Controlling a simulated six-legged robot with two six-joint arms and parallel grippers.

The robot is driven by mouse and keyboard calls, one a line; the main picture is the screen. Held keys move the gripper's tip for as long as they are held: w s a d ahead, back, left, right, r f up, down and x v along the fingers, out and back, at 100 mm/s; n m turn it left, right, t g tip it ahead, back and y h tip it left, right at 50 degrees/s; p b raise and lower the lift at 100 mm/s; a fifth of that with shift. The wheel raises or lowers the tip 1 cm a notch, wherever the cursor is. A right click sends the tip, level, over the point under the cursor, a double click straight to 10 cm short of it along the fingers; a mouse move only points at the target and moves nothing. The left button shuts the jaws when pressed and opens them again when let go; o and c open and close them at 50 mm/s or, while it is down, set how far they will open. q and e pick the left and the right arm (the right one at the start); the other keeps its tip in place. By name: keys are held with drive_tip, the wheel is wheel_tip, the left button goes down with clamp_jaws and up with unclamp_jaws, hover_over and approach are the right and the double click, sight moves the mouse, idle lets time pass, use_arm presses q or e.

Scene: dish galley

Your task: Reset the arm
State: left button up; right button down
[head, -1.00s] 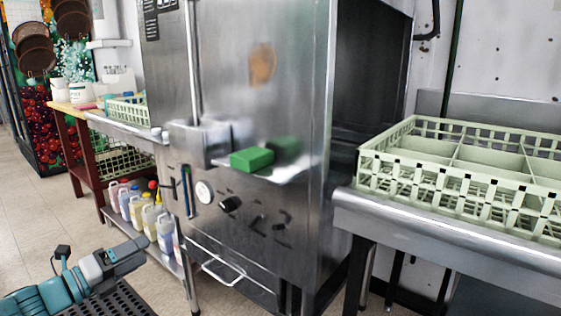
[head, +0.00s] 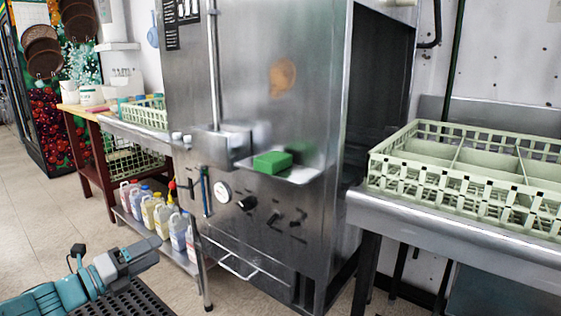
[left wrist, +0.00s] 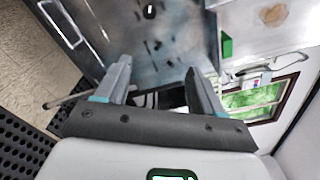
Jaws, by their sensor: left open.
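My left gripper (head: 140,255) is at the lower left of the head view, held low over the floor in front of the steel dishwasher (head: 262,120). In the left wrist view its two fingers (left wrist: 160,85) stand apart with nothing between them, so it is open and empty. The gripper is clear of the dishwasher and touches nothing that I can see. My right gripper is in neither view.
A green sponge (head: 272,162) sits on a small ledge on the dishwasher's front. A pale green rack (head: 450,195) stands on the steel counter (head: 440,222) at right. Several bottles (head: 152,210) line a low shelf at left. Floor (head: 60,210) at left is clear.

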use_arm(q)
drive_tip(key=s+d+n+g+y+p, duration=0.1)
drive_tip(key=s+d+n+p, duration=0.1)
drive_tip(key=d+n+p, duration=0.7)
drive_tip(key=s+d+n+g+y+p, duration=0.1)
drive_tip(key=s+d+n+p, duration=0.15)
drive_tip(key=d+p, duration=0.7)
drive_tip(key=s+f+n+g+y+p, duration=0.2)
drive_tip(key=s+f+n+g+p, duration=0.2)
drive_tip(key=s+n, duration=0.7)
drive_tip(key=s+a+f+n+g+y+p, duration=0.1)
drive_tip(key=s+f+n+g+y+p, duration=0.2)
drive_tip(key=s, duration=1.4)
wheel_tip(320, 180, down, 7)
drive_tip(key=n+g+p, duration=0.2)
drive_tip(key=n+g, duration=0.2)
drive_tip(key=n, duration=0.4)
drive_tip(key=shift+s+a+r+y, duration=0.2)
drive_tip(key=shift+s+a+y, duration=0.1)
drive_tip(key=shift+s, duration=0.1)
